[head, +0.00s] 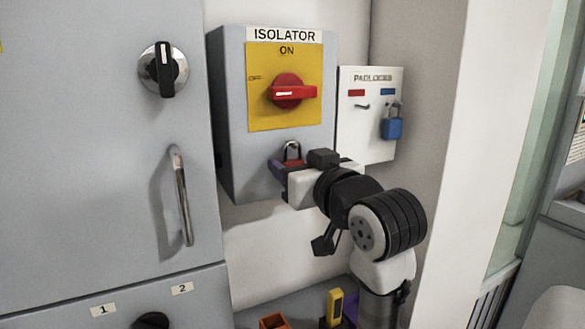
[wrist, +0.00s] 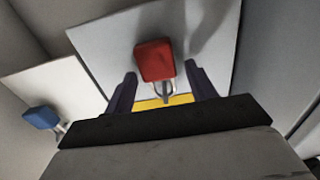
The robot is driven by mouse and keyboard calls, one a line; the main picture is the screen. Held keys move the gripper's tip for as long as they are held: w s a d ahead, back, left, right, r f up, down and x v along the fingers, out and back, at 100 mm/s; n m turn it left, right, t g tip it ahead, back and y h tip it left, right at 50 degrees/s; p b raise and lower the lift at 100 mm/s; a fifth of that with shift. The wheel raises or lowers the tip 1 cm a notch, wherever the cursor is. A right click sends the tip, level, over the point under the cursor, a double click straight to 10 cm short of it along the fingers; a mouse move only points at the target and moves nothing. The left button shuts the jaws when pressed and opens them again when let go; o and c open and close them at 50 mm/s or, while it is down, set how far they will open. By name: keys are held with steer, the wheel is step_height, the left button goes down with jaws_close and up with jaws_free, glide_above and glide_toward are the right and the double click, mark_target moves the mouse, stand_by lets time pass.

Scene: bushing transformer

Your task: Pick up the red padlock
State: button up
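The red padlock (head: 292,159) is at the lower front of the grey isolator box (head: 226,120), below its yellow plate, with its shackle upward. My gripper (head: 282,165) is right at it and hides part of its body. In the wrist view, the padlock's red body (wrist: 155,60) shows whole, with its shackle toward the yellow plate. The purple fingers of my gripper (wrist: 161,76) stand apart on either side of the padlock, with a gap visible at each side. The gripper is open and holds nothing.
A white padlock board (head: 354,137) with a blue padlock (head: 392,126) hangs to the right of the isolator. A grey cabinet door with a metal handle (head: 183,198) is at the left. Below are an orange container (head: 273,321) and a yellow item (head: 335,306).

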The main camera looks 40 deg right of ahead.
steer(key=c, duration=0.9)
steer(key=shift+r, duration=0.15)
steer(key=shift+r+b, duration=0.3)
steer(key=shift+r, duration=0.15)
steer(key=shift+s+r, duration=0.2)
steer(key=shift+s, duration=0.05)
steer(key=shift+r+b+v, duration=0.2)
steer(key=shift+b+v, duration=0.45)
steer(key=shift+v, duration=2.3)
steer(key=shift+r+b+v, duration=0.2)
steer(key=shift+b+v, duration=0.45)
steer(key=shift+v, duration=2.25)
steer(key=shift+r+b+v, duration=0.2)
steer(key=shift+b+v, duration=0.45)
steer(key=shift+v, duration=2.3)
